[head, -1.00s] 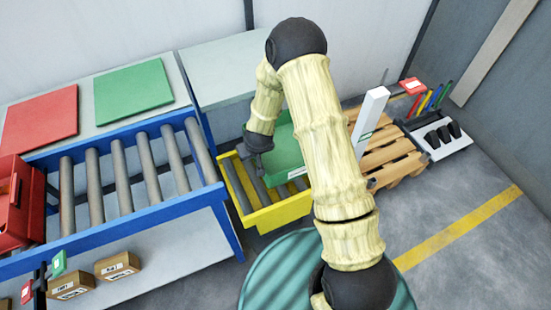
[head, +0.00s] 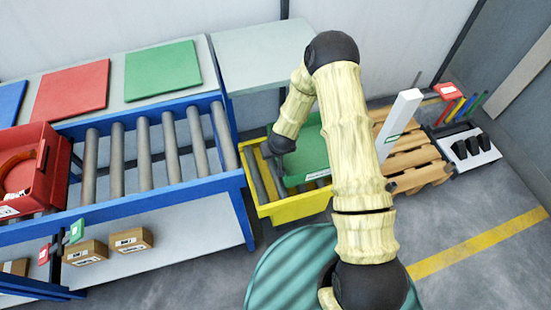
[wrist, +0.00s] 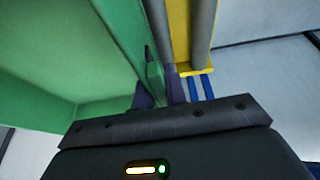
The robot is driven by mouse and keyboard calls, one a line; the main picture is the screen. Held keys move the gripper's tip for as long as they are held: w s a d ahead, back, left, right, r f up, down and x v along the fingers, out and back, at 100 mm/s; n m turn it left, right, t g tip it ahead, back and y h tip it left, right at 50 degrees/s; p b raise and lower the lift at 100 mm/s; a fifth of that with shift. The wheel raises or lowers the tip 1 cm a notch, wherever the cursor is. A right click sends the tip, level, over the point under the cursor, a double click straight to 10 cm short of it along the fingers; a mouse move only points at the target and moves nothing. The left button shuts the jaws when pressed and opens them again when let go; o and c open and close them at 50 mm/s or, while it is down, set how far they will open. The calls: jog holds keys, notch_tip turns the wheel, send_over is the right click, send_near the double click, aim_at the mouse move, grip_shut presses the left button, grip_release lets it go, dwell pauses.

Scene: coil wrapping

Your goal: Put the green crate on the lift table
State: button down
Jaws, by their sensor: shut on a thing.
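The green crate (head: 312,157) is over the right part of the yellow lift table (head: 290,210). Rollers show on the table's uncovered left side. I cannot tell whether the crate touches the rollers. My gripper (head: 282,146) is at the crate's left side, shut on its wall. In the wrist view the crate (wrist: 60,60) fills the left side, and my gripper's fingers (wrist: 158,92) close on its edge. The lift table's yellow rim and a roller (wrist: 180,35) show beside it. My arm hides part of the crate's right side.
A blue-framed roller conveyor (head: 150,200) stands left of the lift table, with a red crate (head: 40,170) at its left end. A wooden pallet (head: 415,160) with a white post (head: 400,125) is at the right. Open floor (head: 450,220) lies at the front right.

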jog(key=shift+f, duration=1.8)
jog(key=shift+f+b, duration=0.1)
jog(key=shift+b, duration=0.2)
jog(key=c, duration=1.4)
grip_release()
jog(key=shift+c, duration=0.2)
jog(key=p+v, duration=0.1)
jog(key=v, duration=1.1)
jog(key=shift+s, duration=0.1)
